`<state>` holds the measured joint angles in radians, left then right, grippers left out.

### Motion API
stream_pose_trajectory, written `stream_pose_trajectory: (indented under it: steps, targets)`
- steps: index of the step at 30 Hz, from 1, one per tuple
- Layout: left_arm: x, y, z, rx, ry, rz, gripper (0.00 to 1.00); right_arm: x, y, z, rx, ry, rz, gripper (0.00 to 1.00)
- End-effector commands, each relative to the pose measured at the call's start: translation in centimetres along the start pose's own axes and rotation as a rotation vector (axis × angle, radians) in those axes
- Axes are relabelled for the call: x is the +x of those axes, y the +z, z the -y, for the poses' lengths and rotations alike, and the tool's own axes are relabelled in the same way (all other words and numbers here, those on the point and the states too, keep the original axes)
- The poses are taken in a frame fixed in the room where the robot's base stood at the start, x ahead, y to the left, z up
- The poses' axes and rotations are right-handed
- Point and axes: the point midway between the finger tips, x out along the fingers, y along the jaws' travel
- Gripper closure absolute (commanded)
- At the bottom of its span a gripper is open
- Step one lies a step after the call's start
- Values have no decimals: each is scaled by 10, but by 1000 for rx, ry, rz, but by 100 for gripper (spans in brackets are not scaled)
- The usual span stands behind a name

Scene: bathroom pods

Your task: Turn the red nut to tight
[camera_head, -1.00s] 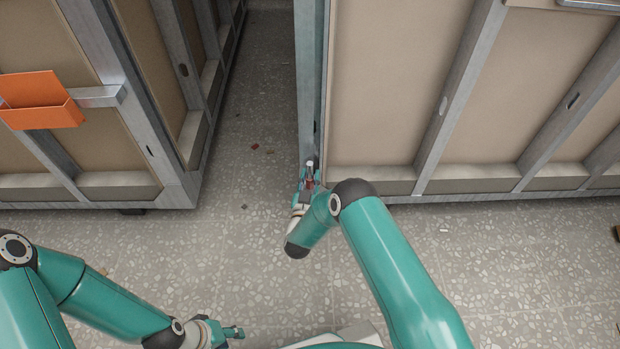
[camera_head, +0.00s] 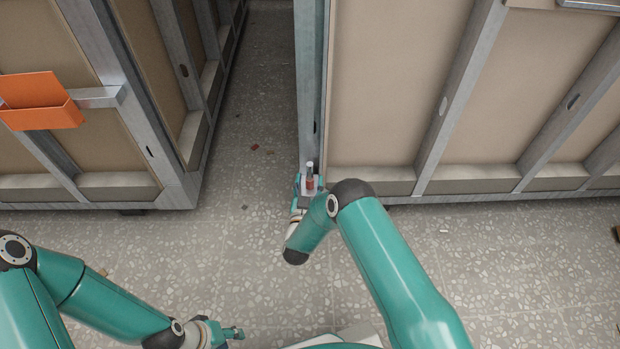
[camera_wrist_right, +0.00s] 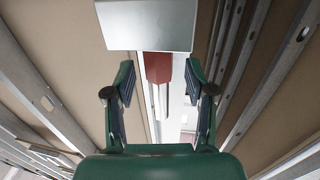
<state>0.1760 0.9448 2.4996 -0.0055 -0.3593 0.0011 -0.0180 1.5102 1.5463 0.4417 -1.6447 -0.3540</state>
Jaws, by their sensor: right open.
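The red nut (camera_head: 310,184) sits low at the near corner of the right pod, on a grey threaded rod (camera_head: 309,168). In the right wrist view the red nut (camera_wrist_right: 158,67) shows just below a pale grey plate (camera_wrist_right: 147,25) that hides part of it. My right gripper (camera_head: 309,183) is at the nut; in the wrist view its open fingers (camera_wrist_right: 163,90) stand on either side, with gaps to the nut. The wrist view does not show contact. My left gripper (camera_head: 236,332) is low over the floor, away from the nut; its jaw opening is too small to judge.
The right pod's framed wall (camera_head: 400,90) stands close beside the right gripper. Another pod (camera_head: 130,90) with an orange holder (camera_head: 40,100) stands at left. A floor gap (camera_head: 255,110) runs between them. The foreground floor is mostly clear, with small debris.

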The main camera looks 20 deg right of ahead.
Motion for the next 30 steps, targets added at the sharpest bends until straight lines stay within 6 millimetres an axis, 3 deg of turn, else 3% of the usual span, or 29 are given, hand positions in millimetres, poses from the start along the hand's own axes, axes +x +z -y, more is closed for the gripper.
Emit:
stream_pose_trajectory:
  steps: [9,15,21,30]
  targets:
    - [0,0,0,0,0,0,60,-63,1,1,-2,-3,3,45]
    - [0,0,0,0,0,0,60,-93,1,1,0,-2,2,45]
    - [0,0,0,0,0,0,60,-103,1,0,0,1,0,45]
    - [1,0,0,0,0,0,60,-103,1,-1,0,1,0,45]
